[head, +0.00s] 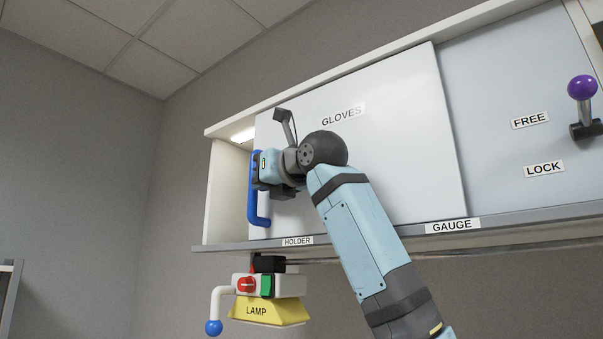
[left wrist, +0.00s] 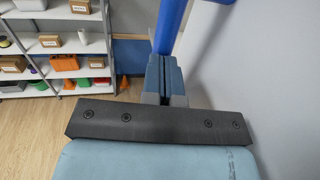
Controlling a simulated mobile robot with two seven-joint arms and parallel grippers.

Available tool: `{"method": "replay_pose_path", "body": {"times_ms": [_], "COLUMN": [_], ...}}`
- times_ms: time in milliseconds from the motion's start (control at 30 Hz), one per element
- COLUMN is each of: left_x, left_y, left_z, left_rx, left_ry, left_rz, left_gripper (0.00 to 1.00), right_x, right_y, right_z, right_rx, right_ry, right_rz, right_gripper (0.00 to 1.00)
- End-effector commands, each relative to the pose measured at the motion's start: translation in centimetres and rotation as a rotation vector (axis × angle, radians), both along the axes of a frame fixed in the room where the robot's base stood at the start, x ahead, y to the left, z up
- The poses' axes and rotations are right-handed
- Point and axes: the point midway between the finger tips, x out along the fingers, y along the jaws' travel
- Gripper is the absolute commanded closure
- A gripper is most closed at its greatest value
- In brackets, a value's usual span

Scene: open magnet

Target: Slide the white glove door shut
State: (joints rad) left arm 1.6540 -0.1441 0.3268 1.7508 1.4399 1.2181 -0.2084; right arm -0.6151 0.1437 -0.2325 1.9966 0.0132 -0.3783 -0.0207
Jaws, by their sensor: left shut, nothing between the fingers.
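The white glove door (head: 400,130), labelled GLOVES, covers the middle of the wall cabinet. A lit open gap (head: 231,185) shows between its left edge and the cabinet's left end. The blue handle (head: 259,219) stands upright at the door's left edge and also shows in the left wrist view (left wrist: 171,22). My left gripper (head: 259,167) is at the handle, partly hiding its middle. In the left wrist view my left gripper's fingers (left wrist: 166,72) are shut, with the handle just beyond their tips; I cannot tell if they touch it. My right gripper is out of view.
A grey-blue panel (head: 520,80) with FREE and LOCK labels and a purple-knobbed lever (head: 582,88) is at right. A yellow lamp (head: 268,312) hangs below the HOLDER label. Shelves (left wrist: 60,45) with boxes stand beyond open floor.

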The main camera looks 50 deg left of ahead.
Motion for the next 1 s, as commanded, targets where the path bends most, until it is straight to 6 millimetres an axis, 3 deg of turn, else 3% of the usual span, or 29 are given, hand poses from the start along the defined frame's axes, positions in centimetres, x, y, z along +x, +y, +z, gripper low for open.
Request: {"method": "replay_pose_path", "body": {"times_ms": [33, 200, 500, 733, 1000], "left_x": [-0.6, -2.0, -3.8, -4.4, -4.6], "left_y": [1.9, 7.6, 15.4, 18.4, 19.3], "left_z": [-0.2, -0.3, -0.1, 0.0, 0.1], "left_rx": [-0.004, -0.004, -0.002, -0.001, 0.000], "left_ry": [-0.003, -0.001, 0.000, 0.001, 0.001], "left_rz": [0.004, 0.003, 0.002, 0.001, 0.000], "left_gripper": [1.00, 1.00, 1.00, 1.00, 1.00], "right_x": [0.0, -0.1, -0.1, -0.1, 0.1], "right_y": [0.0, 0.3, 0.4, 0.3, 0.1], "right_z": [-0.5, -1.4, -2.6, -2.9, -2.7], "right_rx": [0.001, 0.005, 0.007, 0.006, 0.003], "right_ry": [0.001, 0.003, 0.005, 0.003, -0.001], "right_rz": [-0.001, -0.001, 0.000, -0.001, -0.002], "right_gripper": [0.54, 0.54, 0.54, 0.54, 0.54]}}
